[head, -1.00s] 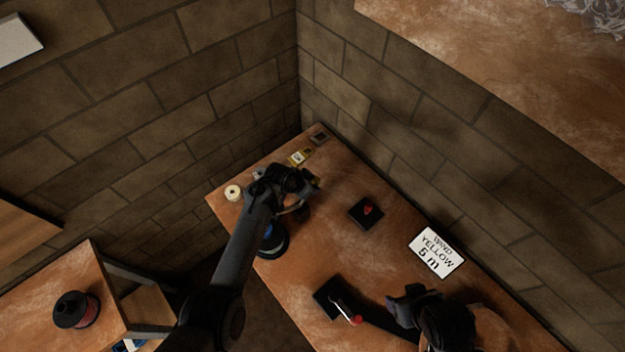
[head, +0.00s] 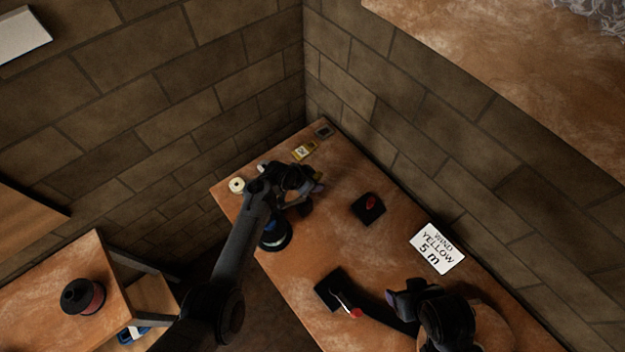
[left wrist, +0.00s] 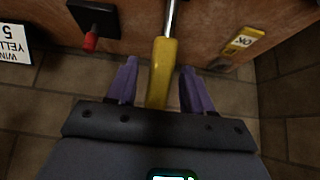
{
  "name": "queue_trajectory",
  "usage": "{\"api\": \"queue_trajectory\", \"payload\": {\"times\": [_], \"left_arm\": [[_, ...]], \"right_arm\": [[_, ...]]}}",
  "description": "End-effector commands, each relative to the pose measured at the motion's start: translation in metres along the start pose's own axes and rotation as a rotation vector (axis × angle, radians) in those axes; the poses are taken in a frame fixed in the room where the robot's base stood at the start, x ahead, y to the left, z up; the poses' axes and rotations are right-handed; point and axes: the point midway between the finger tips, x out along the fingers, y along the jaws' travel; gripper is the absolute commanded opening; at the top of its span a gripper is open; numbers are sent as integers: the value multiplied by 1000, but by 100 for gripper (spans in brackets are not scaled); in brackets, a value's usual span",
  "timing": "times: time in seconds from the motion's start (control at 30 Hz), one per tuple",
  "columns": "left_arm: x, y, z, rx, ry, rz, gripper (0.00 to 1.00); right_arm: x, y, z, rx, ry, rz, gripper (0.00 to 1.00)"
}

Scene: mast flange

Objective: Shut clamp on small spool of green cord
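My left gripper (head: 310,194) is over the far part of the brown bench. In the left wrist view its two purple fingertips (left wrist: 160,88) are apart, with a yellow handle (left wrist: 161,72) on a metal shaft between them. Gaps show on both sides of the handle. I cannot tell whether this handle belongs to the clamp. I cannot make out a spool of green cord; the left arm hides part of the bench. My right gripper (head: 392,305) is low over the near bench, dark and partly hidden by its own wrist, so its opening is unclear.
On the bench (head: 318,240) are a cream spool (head: 237,185), a blue spool (head: 275,237), a block with a red top (head: 368,208), a red-tipped lever (head: 350,306), a "WIND YELLOW 5 m" card (head: 438,248) and a yellow tag (head: 304,150). Brick walls enclose the corner.

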Motion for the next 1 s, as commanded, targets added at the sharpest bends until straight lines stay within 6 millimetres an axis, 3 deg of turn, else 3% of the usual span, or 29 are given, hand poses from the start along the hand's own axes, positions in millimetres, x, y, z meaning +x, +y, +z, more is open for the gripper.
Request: {"api": "queue_trajectory", "payload": {"times": [0.37, 1.0], "left_arm": [[-14, 0, -1, -1, 2, 0, 51], [-98, 0, -1, -1, 2, 1, 51]], "right_arm": [[-5, 0, -1, -1, 0, 1, 66], [-16, 3, -4, -9, -2, 7, 66]]}}
